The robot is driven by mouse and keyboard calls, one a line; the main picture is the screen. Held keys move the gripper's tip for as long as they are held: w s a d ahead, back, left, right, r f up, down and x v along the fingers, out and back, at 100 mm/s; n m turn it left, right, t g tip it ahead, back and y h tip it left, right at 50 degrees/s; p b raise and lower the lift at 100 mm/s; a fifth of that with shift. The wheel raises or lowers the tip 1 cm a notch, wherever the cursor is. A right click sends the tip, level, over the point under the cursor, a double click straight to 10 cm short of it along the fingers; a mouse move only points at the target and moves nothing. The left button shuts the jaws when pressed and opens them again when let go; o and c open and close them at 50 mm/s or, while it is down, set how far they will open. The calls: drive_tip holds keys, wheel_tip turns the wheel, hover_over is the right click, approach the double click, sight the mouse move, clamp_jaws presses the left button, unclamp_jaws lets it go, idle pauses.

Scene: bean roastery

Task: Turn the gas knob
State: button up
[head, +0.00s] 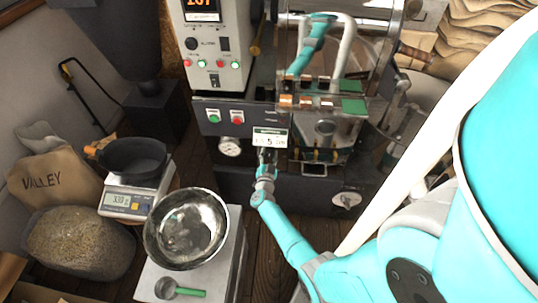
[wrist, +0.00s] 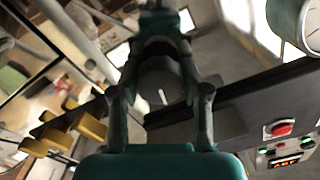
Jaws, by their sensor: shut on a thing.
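The gas knob (wrist: 158,80) shows in the wrist view as a dark round knob with a short white line, nearly upright in the picture. My gripper (wrist: 165,68) is shut on it, with one finger on each side. In the head view my gripper (head: 266,170) is at the front of the roaster, just below a small white display (head: 270,138) reading about 5. The knob itself is hidden there behind my gripper.
The control panel (head: 208,50) with buttons stands above left, and a gauge (head: 230,147) is left of my gripper. A steel bowl (head: 186,228), a green-handled scoop (head: 178,291) and a scale (head: 128,202) with a black pan stand left. Shiny roaster parts crowd the right.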

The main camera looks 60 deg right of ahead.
drive_tip(key=shift+f+n, duration=0.1)
drive_tip(key=shift+n, duration=1)
drive_tip(key=o, duration=1.1)
drive_tip(key=shift+o, duration=0.2)
drive_tip(key=shift+a, duration=0.1)
drive_tip(key=v, duration=1.2)
